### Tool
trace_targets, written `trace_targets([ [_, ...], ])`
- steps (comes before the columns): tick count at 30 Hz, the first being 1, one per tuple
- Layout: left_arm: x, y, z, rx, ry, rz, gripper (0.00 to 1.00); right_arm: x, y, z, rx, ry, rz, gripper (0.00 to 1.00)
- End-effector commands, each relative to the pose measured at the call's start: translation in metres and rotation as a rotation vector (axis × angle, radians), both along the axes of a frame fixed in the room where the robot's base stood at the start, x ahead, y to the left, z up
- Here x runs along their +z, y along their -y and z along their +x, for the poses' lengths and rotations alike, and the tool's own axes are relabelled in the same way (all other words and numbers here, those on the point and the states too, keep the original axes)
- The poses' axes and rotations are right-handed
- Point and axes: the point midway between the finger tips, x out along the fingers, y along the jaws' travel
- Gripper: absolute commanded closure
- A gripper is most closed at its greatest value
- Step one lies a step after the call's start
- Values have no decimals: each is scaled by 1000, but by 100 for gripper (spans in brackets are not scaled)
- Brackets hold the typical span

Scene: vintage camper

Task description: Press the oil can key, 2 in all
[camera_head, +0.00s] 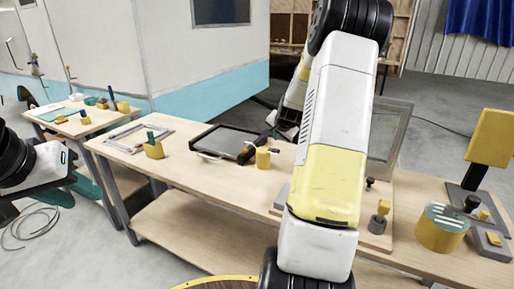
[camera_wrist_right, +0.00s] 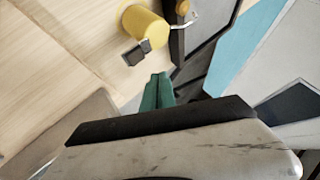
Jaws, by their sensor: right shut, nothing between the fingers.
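A small yellow can (camera_head: 263,159) stands on the wooden workbench, right of the black tray; I take it for the oil can. In the right wrist view the yellow can (camera_wrist_right: 146,27) lies beyond my fingertips, with a dark block-like key (camera_wrist_right: 137,53) at its near side. My right gripper (camera_wrist_right: 158,80) has its green fingers together, empty, a little apart from the key. In the head view the right arm hides part of the bench and most of that gripper. My left gripper (camera_head: 84,188) is low at the left, away from the can; its finger opening is unclear.
A black tray (camera_head: 225,142) is beside the can. A yellow block (camera_head: 154,149) with a green part stands further left. A larger yellow can (camera_head: 441,234) and a yellow-panelled stand (camera_head: 491,138) are at the right. A framed screen (camera_head: 390,138) rises behind my right arm.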

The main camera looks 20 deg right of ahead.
Motion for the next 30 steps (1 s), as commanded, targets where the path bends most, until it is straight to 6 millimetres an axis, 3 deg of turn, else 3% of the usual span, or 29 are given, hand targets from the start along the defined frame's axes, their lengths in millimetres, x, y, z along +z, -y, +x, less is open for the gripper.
trace_targets([
  [3,0,0,0,0,0,0,64,-16,0,0,1,-3,2,100],
  [9,0,0,0,0,0,0,64,-28,0,0,1,-1,1,100],
  [30,0,0,0,0,0,0,64,-30,0,0,0,0,0,100],
])
